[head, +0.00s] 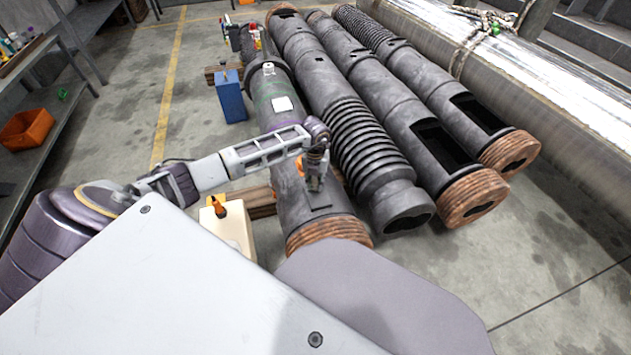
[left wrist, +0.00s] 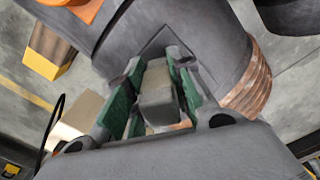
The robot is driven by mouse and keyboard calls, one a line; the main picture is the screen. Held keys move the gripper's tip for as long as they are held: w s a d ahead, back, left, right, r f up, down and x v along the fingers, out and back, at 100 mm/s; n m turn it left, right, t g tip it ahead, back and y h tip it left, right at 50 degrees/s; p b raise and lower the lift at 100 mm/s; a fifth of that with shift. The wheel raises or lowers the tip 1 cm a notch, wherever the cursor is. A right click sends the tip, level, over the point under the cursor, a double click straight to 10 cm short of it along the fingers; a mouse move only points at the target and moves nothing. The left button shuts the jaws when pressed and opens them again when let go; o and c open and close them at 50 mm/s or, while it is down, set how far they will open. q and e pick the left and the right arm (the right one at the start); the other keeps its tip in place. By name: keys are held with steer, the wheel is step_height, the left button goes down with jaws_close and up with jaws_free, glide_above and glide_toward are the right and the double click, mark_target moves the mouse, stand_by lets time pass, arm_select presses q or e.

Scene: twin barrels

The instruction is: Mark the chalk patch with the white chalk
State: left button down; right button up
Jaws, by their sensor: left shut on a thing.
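My left gripper (head: 316,180) is over the near end of the leftmost dark barrel (head: 293,205). In the left wrist view its green-padded fingers (left wrist: 155,88) are shut on a pale grey-white block (left wrist: 157,84), which looks like the white chalk. A dark square patch (head: 321,207), probably the chalk patch, lies on the barrel just below the gripper. It also shows behind the block in the left wrist view (left wrist: 168,38). I cannot tell whether the block touches it. No clear chalk mark is seen on its visible part. My right gripper is not in view.
More dark barrels (head: 375,75) lie close on the right, beside a large silver cylinder (head: 520,85). A cream container (head: 232,232) stands left of the near end and a blue box (head: 231,99) farther back. An orange bin (head: 27,130) sits on the left shelf.

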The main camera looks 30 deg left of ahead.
arm_select(q)
steer(key=shift+f, duration=0.2)
steer(key=shift+s+d+r+p, duration=0.1)
steer(key=shift+s+d+p, duration=0.15)
steer(key=shift+p, duration=0.1)
steer(key=shift+s+d+p, duration=0.4)
steer(key=shift+d, duration=0.1)
stand_by(1.2)
steer(key=shift+s+d+p, duration=0.75)
steer(key=shift+d+p, duration=0.15)
steer(key=shift+p, duration=0.1)
stand_by(1.1)
steer(key=shift+s+d, duration=0.25)
stand_by(0.3)
steer(key=shift+w+a, duration=0.7)
steer(key=shift+a, duration=0.1)
stand_by(1.1)
steer(key=shift+w+a, duration=0.5)
steer(key=shift+a, duration=0.1)
stand_by(0.6)
